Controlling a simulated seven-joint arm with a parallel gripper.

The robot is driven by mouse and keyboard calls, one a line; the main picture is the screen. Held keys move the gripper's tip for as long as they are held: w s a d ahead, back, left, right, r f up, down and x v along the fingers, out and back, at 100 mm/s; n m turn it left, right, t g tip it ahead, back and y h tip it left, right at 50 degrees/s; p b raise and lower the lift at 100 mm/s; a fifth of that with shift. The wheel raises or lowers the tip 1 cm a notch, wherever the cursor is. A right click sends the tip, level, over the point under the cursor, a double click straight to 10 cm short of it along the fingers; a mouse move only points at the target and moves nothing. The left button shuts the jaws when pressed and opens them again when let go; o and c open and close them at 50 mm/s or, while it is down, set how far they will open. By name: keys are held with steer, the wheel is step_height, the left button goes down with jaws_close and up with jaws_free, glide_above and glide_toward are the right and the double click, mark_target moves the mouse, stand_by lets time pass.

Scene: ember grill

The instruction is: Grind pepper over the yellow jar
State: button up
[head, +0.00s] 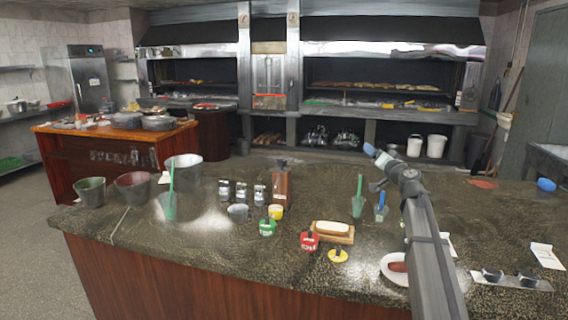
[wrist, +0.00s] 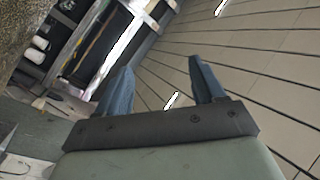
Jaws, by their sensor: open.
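A small yellow jar (head: 276,212) stands on the dark stone counter, left of the middle in the head view. A tall brown wooden piece with a dark top (head: 281,186), which looks like the pepper grinder, stands just behind it. My gripper (head: 369,150) is raised above the back of the counter, right of and apart from the jar. In the wrist view my gripper (wrist: 160,85) has its two blue fingers spread with nothing between them. Neither jar nor grinder shows in the wrist view.
Buckets (head: 183,168) stand left.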

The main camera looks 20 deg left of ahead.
mark_target(283, 163)
steer(key=s+a+f+n+g+y, duration=0.1)
steer(key=a+f+n+g, duration=0.15)
steer(key=a, duration=0.55)
steer(key=s+a+f+n+g+y, duration=0.1)
steer(key=s+a+f+n+y, duration=0.2)
steer(key=a, duration=0.6)
steer(key=a+f+n+g, duration=0.1)
steer(key=a+f+n, duration=0.2)
steer(key=a+n, duration=0.35)
steer(key=shift+m, duration=0.9)
steer(key=x, duration=1)
steer(key=s+x, duration=0.1)
steer(key=x, duration=0.4)
steer(key=shift+w+a, duration=0.1)
steer(key=shift+a, duration=0.35)
steer(key=c, duration=0.9)
steer(key=shift+f+m+t+h, duration=0.1)
steer(key=shift+m+t+h, duration=0.45)
steer(key=shift+h, duration=0.15)
steer(key=shift+f+m+t+h, duration=0.1)
steer(key=shift+m+t+h, duration=0.55)
steer(key=shift+h, duration=0.25)
steer(key=shift+m+t+h, duration=0.25)
steer(key=shift+m+h, duration=0.05)
